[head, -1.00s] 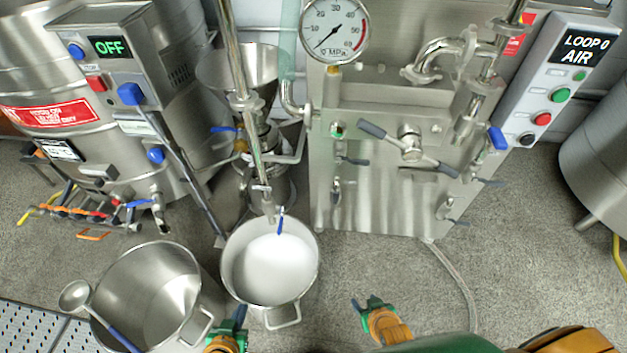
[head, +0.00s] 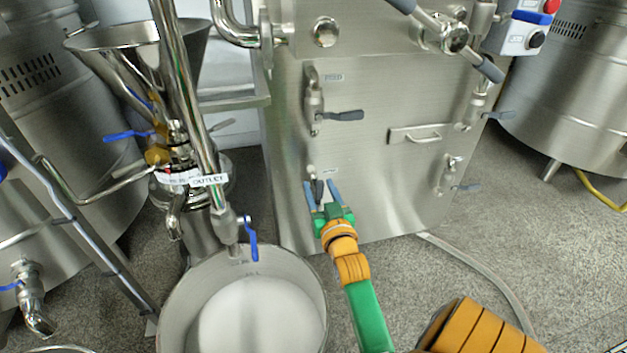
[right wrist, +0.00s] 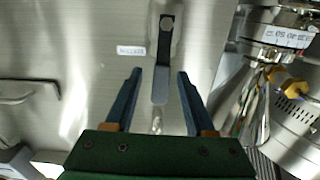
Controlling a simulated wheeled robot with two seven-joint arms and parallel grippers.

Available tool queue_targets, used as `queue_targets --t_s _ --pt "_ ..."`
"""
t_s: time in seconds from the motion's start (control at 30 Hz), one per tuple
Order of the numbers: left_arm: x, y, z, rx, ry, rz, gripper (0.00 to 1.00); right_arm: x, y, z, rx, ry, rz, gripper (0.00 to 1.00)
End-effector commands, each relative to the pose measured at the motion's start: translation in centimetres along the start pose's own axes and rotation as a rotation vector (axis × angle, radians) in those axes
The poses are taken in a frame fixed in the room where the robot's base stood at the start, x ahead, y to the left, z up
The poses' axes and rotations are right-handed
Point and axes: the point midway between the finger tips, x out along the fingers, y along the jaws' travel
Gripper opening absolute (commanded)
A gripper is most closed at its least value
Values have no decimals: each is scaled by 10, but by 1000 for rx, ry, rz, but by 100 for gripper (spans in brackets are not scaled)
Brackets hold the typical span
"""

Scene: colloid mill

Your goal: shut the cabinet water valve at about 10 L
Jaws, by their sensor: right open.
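The steel cabinet (head: 380,190) stands in front of me. A small valve with a dark lever (head: 319,190) sits low on its front under a small label that I cannot read clearly. My right gripper (head: 323,192) is open at this valve, with a blue finger on each side of the lever. In the right wrist view the dark grey lever (right wrist: 162,70) points back between the open fingers (right wrist: 158,98); I see no clear contact. A higher valve (head: 314,98) has its lever pointing right. My left gripper is out of view.
A pot of white contents (head: 175,318) stands at the lower left beneath the outlet pipe (head: 190,120) with its blue lever (head: 251,240). A drawer-like handle (head: 424,136) and another valve (head: 446,178) are right of the gripper. A hose (head: 480,270) lies on the floor.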

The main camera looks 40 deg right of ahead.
Motion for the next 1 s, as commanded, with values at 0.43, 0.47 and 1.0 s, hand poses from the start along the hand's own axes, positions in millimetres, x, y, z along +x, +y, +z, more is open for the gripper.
queue_targets --t_s 0.43,0.47,1.0 --pt "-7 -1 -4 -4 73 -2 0 30 0 2 0 -2 0 55" --pt "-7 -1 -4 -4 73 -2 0 30 0 2 0 -2 0 52" --pt "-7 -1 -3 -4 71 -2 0 30 0 2 0 -3 -1 0"
